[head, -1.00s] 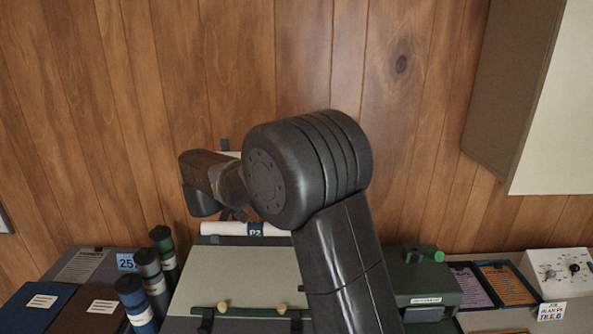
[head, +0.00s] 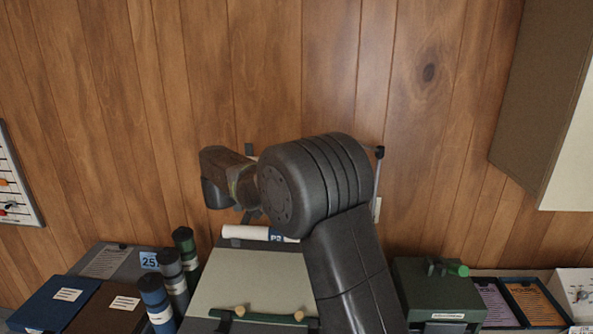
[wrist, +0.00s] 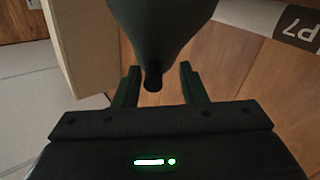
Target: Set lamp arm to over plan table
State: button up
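A dark tapered lamp head (wrist: 158,20) with a small round tip shows in the wrist view. The tip is between the two separated fingers of my gripper (wrist: 157,80); I see gaps at both sides and cannot tell any contact. In the head view a thin lamp-arm rod (head: 378,175) with a black end shows right of my arm; the rest is hidden behind it. The plan table (head: 215,285), a pale sloped board, is below my arm. My gripper is mostly hidden there.
A white roll with a dark label (head: 247,233) lies at the board's top edge. Dark tubes (head: 171,275) stand left of it, a green box (head: 437,295) right. A wall cabinet (head: 545,110) juts out at upper right. The wood wall is close behind.

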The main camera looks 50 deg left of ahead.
jog(key=shift+s+f, duration=0.1)
jog(key=shift+s, duration=0.05)
jog(key=shift+s, duration=0.15)
jog(key=s+a+b, duration=0.2)
jog(key=s+b, duration=0.1)
jog(key=s, duration=1)
jog(key=shift+a, duration=0.15)
jog(key=w+p, duration=0.1)
jog(key=w, duration=0.3)
jog(key=w+d+p, duration=0.1)
jog(key=w, duration=0.4)
jog(key=w+d+p, duration=0.1)
jog(key=w, duration=0.3)
jog(key=shift+w+d, duration=0.2)
jog(key=shift+d, duration=0.05)
jog(key=shift+s+f, duration=0.1)
jog(key=shift+s, duration=0.05)
